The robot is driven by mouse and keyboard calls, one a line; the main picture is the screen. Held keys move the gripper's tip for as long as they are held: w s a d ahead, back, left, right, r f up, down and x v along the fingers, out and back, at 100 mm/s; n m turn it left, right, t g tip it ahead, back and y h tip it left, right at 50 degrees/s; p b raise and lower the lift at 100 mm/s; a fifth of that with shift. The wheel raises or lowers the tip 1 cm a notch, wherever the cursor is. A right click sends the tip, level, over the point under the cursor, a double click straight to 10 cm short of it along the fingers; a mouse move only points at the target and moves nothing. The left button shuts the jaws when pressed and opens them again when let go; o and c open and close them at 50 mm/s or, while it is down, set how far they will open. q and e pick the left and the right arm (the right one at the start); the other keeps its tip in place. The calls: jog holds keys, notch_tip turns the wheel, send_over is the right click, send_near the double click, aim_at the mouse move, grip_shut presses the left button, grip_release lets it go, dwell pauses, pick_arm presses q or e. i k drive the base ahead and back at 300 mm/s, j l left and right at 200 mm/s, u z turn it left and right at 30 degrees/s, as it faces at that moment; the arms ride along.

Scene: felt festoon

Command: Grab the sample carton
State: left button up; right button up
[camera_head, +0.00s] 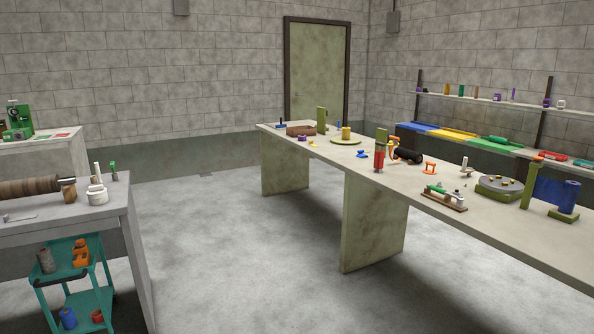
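I cannot make out a sample carton among the small objects in the head view. The long table (480,222) runs from the middle back to the front right and carries several small coloured things. Among them are a red and green upright tool (379,157), a dark roll (408,155), a green round plate (345,141) with a yellow cylinder, a round turntable (499,187) and a blue roll (571,195). Neither of my grippers shows in this view.
A grey bench (70,226) stands at the left, with a teal trolley (42,280) by it. A wall shelf (490,101) and coloured trays (450,134) are at the right. A closed door (318,72) is at the back. The concrete floor (230,250) between bench and table is clear.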

aim_at(293, 132)
jog(key=i, duration=5.4)
jog(key=z, duration=0.1)
